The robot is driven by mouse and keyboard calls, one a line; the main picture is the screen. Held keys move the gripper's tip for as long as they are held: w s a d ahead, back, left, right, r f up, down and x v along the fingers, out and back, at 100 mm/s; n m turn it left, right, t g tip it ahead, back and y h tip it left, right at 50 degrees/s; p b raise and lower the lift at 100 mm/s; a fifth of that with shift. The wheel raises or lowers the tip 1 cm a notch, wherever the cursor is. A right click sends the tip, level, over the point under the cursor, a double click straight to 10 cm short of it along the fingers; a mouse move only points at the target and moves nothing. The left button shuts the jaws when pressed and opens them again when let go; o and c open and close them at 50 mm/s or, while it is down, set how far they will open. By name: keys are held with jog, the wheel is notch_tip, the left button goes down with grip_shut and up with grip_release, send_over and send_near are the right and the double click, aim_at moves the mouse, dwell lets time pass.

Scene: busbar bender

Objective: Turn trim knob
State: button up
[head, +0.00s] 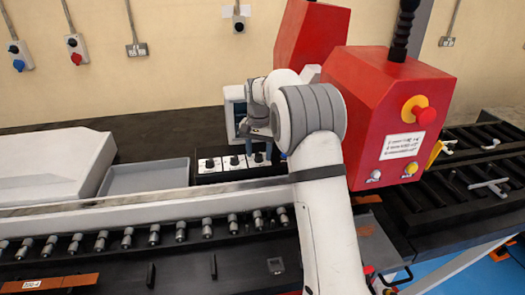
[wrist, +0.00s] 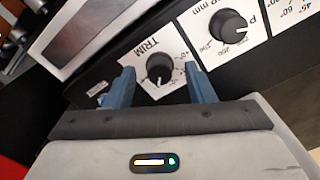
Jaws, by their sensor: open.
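The trim knob (wrist: 160,68) is round and black with a pale pointer line, on a white plate marked TRIM with a printed scale. In the wrist view it lies between the blue fingertips of my gripper (wrist: 158,72), with a finger on either side. The fingers are open and gaps show beside the knob. I cannot tell how deep the fingertips reach along it. In the head view my gripper (head: 247,130) is over the right end of a row of knob plates, partly hidden by my arm. I cannot tell the trim knob apart there.
A second black knob (wrist: 230,27) on an mm-marked plate sits close to the right. The red machine housing (head: 385,110) with an emergency stop (head: 418,108) stands right of my arm. A grey tray (head: 146,177) and a roller row (head: 154,234) lie left.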

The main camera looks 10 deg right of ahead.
aim_at(259, 154)
notch_tip(259, 154, up, 7)
jog(key=shift+b, duration=0.5)
jog(key=shift+r, duration=0.45)
jog(key=shift+s+r, duration=0.1)
jog(key=shift+s, duration=0.1)
jog(key=s+d+r+n+t, duration=0.1)
jog(key=s+r+n+t, duration=0.2)
jog(key=s, duration=2.4)
jog(key=s+f+n, duration=0.3)
jog(key=s+f, duration=0.3)
jog(key=s, duration=0.5)
jog(key=shift+s+b, duration=0.25)
jog(key=shift+b, duration=0.1)
